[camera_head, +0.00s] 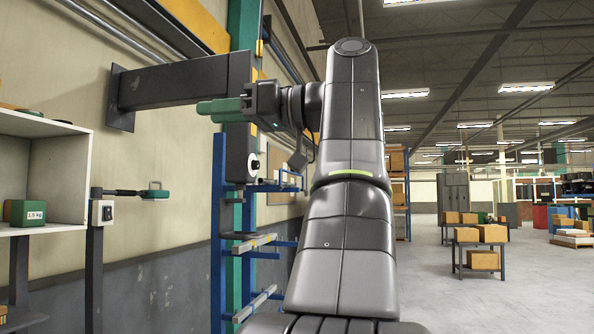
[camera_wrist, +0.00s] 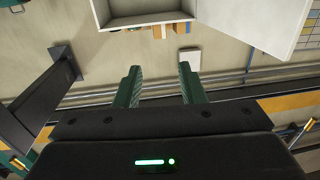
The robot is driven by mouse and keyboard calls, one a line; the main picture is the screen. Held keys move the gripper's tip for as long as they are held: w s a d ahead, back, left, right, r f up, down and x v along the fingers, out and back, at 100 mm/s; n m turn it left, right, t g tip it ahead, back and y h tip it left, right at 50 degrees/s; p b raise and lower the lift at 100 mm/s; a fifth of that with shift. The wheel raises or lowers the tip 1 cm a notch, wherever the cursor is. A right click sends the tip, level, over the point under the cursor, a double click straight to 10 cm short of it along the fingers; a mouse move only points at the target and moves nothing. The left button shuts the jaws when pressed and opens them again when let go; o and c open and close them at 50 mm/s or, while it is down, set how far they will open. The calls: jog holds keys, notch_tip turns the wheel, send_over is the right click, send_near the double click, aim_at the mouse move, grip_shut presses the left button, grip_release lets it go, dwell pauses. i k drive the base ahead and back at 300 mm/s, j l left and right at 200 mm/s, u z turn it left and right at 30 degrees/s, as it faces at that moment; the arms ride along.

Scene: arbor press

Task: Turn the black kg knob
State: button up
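My gripper (camera_head: 207,108) points left in the head view, in front of the dark press column. In the wrist view its green fingers stand apart with nothing between them (camera_wrist: 159,72). A small black knob (camera_head: 254,164) on a pale round face sits low on the dark column, below my gripper and apart from it. Another small black knob or switch (camera_head: 107,213) shows on a white box on a post at the left. No kg marking is readable on either, so I cannot tell which is the kg knob. Neither is recognisable in the wrist view.
A dark beam (camera_head: 180,80) runs from the wall to the column, close behind my gripper. A black lever with a green handle (camera_head: 155,191) sticks out below left. A shelf (camera_head: 57,170) holds a green block (camera_head: 27,213) marked 1.5 kg. Open floor lies at the right.

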aim_at(255, 165)
jog(key=i+z, duration=0.1)
jog(key=i, duration=1.1)
jog(key=i+j+z, duration=0.1)
jog(key=i, duration=1.05)
jog(key=j, duration=0.05)
